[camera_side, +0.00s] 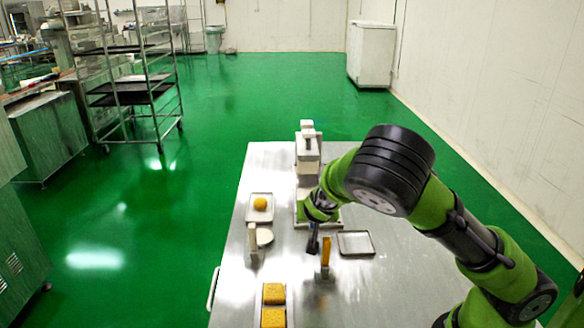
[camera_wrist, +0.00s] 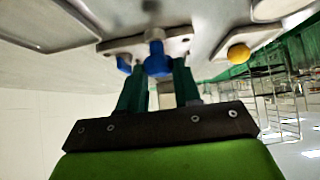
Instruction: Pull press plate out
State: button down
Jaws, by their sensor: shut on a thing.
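The encrusting machine (camera_side: 308,152) is a white upright unit on the table, partly hidden by my arm. My gripper (camera_side: 313,250) points down in front of it. In the wrist view my gripper's dark green fingers (camera_wrist: 162,78) are shut on a blue handle (camera_wrist: 157,60). The handle joins a light grey plate (camera_wrist: 180,45), which looks like the press plate. A second small blue part (camera_wrist: 124,64) shows beside it. In the side view my arm and gripper hide the handle, and I cannot tell how far the plate sits in the machine.
A tray (camera_side: 249,217) with an orange ball (camera_side: 260,203) stands left of the machine, near a white round piece (camera_side: 265,237). An empty tray (camera_side: 356,252) lies to the right. An upright orange piece (camera_side: 326,250) stands close to my gripper. Yellow blocks (camera_side: 273,293) lie in front.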

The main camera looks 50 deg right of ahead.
jog(key=shift+s+a, duration=1.4)
jog(key=shift+s, duration=0.05)
jog(key=c, duration=0.8)
grip_release()
